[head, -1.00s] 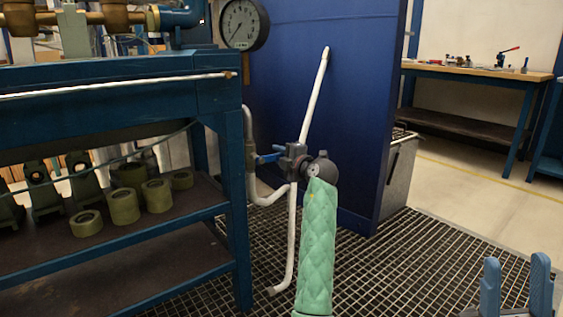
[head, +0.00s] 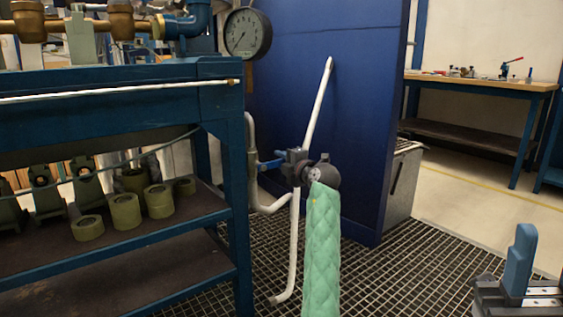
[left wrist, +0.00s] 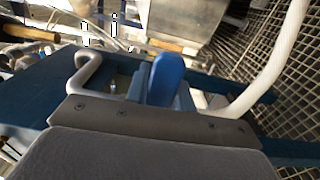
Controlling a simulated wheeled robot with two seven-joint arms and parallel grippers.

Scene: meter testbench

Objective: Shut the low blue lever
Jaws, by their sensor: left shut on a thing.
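My left arm in its green sleeve rises from the bottom of the head view to the dark left gripper (head: 270,161), which points left at the white pipe beside the bench. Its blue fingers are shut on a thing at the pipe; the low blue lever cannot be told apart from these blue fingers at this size. In the left wrist view the blue fingers (left wrist: 167,80) stand close together beyond the dark gripper body, and what they hold is largely hidden. My right gripper (head: 545,265) is at the lower right, open and empty, with one blue finger in view and the other cut off.
A blue bench (head: 120,105) with lower shelves holding several green cylinders (head: 125,210) stands at left. A gauge (head: 247,34) is above, and a blue panel (head: 350,110) stands behind the pipe.

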